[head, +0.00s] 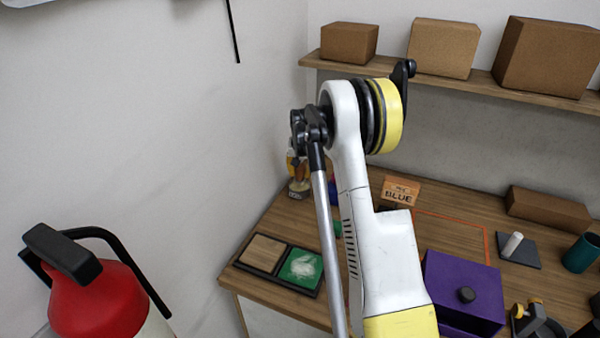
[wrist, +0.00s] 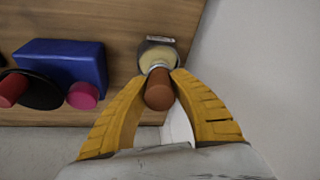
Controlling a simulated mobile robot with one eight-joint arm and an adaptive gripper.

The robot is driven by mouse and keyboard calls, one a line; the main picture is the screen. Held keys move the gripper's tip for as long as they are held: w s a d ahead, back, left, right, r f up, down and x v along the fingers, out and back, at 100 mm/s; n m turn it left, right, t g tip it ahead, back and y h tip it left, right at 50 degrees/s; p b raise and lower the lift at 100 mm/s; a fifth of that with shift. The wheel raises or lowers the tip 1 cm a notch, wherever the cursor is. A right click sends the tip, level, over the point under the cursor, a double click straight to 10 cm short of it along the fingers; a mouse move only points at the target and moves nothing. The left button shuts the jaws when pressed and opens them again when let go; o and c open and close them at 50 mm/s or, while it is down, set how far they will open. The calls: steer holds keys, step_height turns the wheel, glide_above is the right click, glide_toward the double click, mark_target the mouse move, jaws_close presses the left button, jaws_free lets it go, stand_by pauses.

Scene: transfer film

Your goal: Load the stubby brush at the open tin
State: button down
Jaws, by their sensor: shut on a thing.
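In the wrist view my gripper (wrist: 160,85) has its two yellow fingers closed on the stubby brush's brown handle (wrist: 158,95). The brush points away from the camera, with a pale ferrule beyond the handle. A dark-rimmed container, apparently the open tin (wrist: 143,55), surrounds a cream area at the brush's far end. I cannot tell how deep the bristles are or whether the cream is bristle or contents. In the head view a small labelled container, likely the same tin (head: 299,189), stands at the table's back left by the wall; my arm hides much around it.
A blue block (wrist: 62,62) lies left of the tin, with a pink cylinder (wrist: 82,96) beside it. A dark tray (head: 268,278) holds a wood panel and a white-smeared green panel (head: 301,266). The wall is close.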

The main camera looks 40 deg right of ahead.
steer(key=shift+f+b, duration=0.6)
steer(key=shift+f, duration=0.05)
stand_by(1.9)
steer(key=shift+r+p, duration=1.8)
steer(key=shift+r, duration=1.75)
steer(key=shift+f, duration=0.1)
